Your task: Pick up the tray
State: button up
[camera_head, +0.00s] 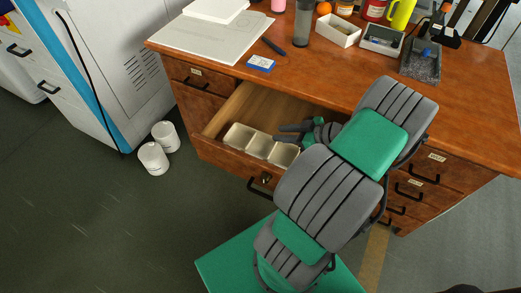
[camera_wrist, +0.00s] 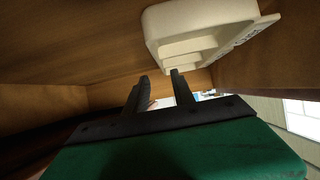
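The tray (camera_head: 260,146) is cream-white with three compartments in a row that look empty. It lies in the open desk drawer (camera_head: 240,104), near the drawer's front. My gripper (camera_head: 279,132) reaches into the drawer just beyond the tray's right part, with its fingers apart and nothing seen between them. In the wrist view the tray (camera_wrist: 203,28) fills the upper middle, with a marked strip along its right side. The open fingers (camera_wrist: 158,75) are by its lower corner. One fingertip is very close to the tray; I cannot tell whether it touches.
The wooden desk (camera_head: 350,65) above carries papers (camera_head: 205,35), a blue-and-white box (camera_head: 261,63), a grey cup (camera_head: 303,25) and a white box (camera_head: 338,30). The drawer walls lie close around my gripper. Two white tubs (camera_head: 153,158) stand on the floor at left.

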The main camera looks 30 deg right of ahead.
aim_at(259, 149)
jog(key=x, duration=0.5)
jog(key=shift+a+f, duration=0.2)
jog(key=shift+f, duration=0.2)
jog(key=shift+c, duration=0.2)
grip_shut()
dwell(0.7)
